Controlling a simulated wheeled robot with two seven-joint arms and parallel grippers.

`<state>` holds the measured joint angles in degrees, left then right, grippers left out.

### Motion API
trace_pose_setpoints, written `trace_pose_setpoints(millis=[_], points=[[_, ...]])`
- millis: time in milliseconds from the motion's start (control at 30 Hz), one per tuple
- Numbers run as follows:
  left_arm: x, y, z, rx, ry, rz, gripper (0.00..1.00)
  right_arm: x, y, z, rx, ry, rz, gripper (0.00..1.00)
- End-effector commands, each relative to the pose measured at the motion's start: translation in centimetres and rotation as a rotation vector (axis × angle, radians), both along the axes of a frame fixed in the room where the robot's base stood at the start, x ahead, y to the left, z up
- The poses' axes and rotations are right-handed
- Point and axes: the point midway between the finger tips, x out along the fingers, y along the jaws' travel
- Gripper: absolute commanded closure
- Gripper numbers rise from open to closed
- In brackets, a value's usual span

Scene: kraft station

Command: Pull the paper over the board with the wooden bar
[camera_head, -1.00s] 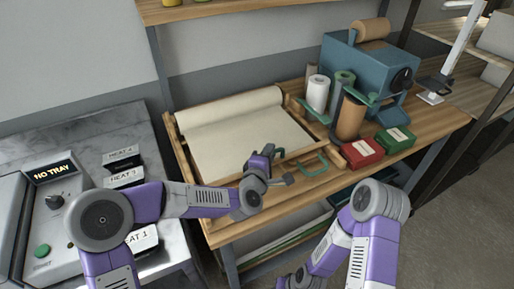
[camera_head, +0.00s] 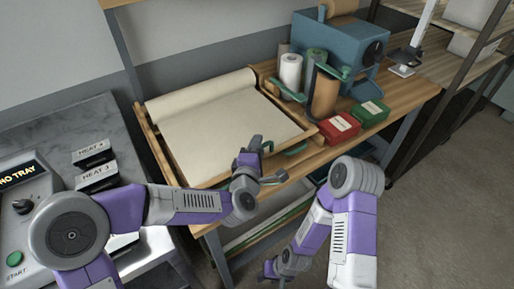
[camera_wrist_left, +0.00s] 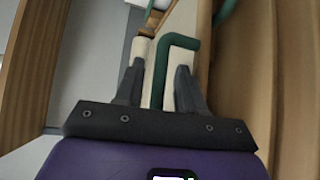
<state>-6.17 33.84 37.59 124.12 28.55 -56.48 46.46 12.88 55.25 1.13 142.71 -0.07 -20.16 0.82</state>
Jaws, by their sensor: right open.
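Cream paper (camera_head: 215,135) lies over the board in a wooden frame (camera_head: 160,150), with its roll (camera_head: 200,95) along the back. Green handles (camera_head: 295,148) show at the frame's front edge; I cannot clearly tell the wooden bar from the frame there. My left gripper (camera_head: 268,164) is at this front edge. In the left wrist view its fingers (camera_wrist_left: 158,88) stand apart, with a green handle (camera_wrist_left: 178,41) reaching between them and a gap to the right finger. My right gripper (camera_head: 271,268) hangs low in front of the table, empty and open.
A blue machine (camera_head: 340,55), upright rolls (camera_head: 291,72), a red box (camera_head: 339,128) and a green box (camera_head: 370,113) stand right of the frame. A control panel (camera_head: 28,200) and dark labelled slots (camera_head: 95,160) are at the left. Open floor (camera_head: 450,220) lies at the right.

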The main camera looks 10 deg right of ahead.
Motion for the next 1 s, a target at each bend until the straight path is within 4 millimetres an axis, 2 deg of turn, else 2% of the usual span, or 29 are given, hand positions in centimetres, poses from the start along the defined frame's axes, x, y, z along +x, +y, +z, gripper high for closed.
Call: trace_pose_setpoints(millis=[333,733,1000], points=[[-0.6,0.2,0.2,0.0,-0.001,-0.002,0.62,0.0,0.0,0.1,0.0,0.0,0.0,0.57],[-5.9,2.5,1.1,0.002,-0.002,-0.002,0.62,0.0,0.0,0.8,0.0,0.0,0.0,0.57],[-6.9,2.9,1.1,0.0,0.0,0.0,0.62,0.0,0.0,0.8,0.0,0.0,0.0,0.57]])
